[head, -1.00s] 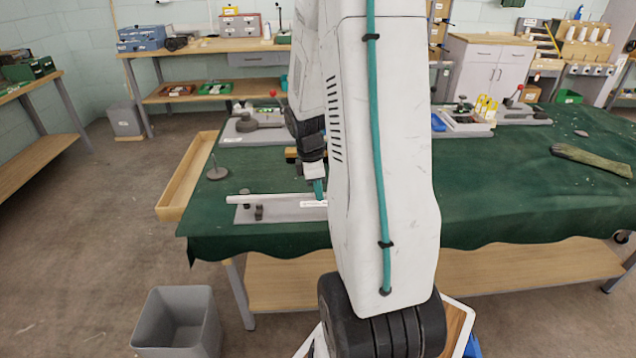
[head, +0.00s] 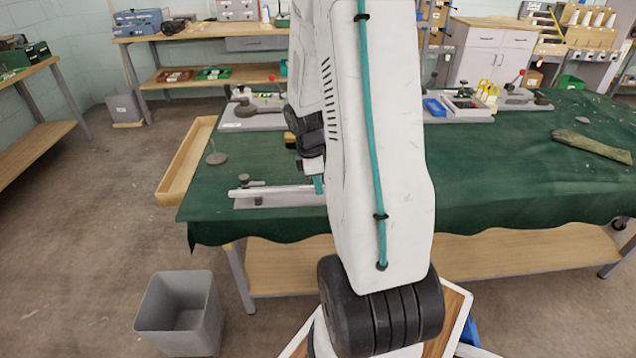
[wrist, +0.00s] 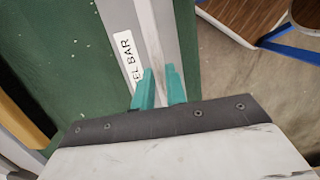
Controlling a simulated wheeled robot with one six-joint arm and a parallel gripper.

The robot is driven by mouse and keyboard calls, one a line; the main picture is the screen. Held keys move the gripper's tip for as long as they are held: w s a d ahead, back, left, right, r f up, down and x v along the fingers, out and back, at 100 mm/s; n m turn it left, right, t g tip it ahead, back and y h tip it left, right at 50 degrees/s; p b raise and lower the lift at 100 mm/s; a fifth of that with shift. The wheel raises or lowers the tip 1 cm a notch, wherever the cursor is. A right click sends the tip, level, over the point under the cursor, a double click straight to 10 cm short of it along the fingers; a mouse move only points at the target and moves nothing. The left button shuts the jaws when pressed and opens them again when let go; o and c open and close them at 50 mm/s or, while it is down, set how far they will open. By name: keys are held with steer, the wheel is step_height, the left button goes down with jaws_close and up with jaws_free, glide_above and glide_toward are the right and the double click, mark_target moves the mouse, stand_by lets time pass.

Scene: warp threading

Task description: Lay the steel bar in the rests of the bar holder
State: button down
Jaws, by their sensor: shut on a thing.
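The steel bar (head: 272,190) is a long pale bar lying level, left to right, over the grey plate of the bar holder (head: 290,203) near the table's front left edge. Small dark posts of the holder (head: 258,200) show beside the bar's left part. I cannot tell whether the bar touches the rests. My gripper (head: 319,185) is shut on the bar near its visible right end; my arm hides what lies further right. In the wrist view, the green fingertips (wrist: 161,88) straddle the bar (wrist: 150,35), alongside a white label on the plate.
A long wooden tray (head: 187,160) lies along the table's left edge. More fixtures (head: 255,112) stand at the back. A grey bin (head: 178,310) is on the floor.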

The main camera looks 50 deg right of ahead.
steer(key=shift+f, duration=0.45)
stand_by(0.3)
steer(key=c, duration=1.3)
jaws_free()
steer(key=shift+c, duration=0.2)
steer(key=r, duration=0.5)
steer(key=w+r, duration=0.1)
steer(key=r, duration=0.1)
steer(key=shift+a+r, duration=0.35)
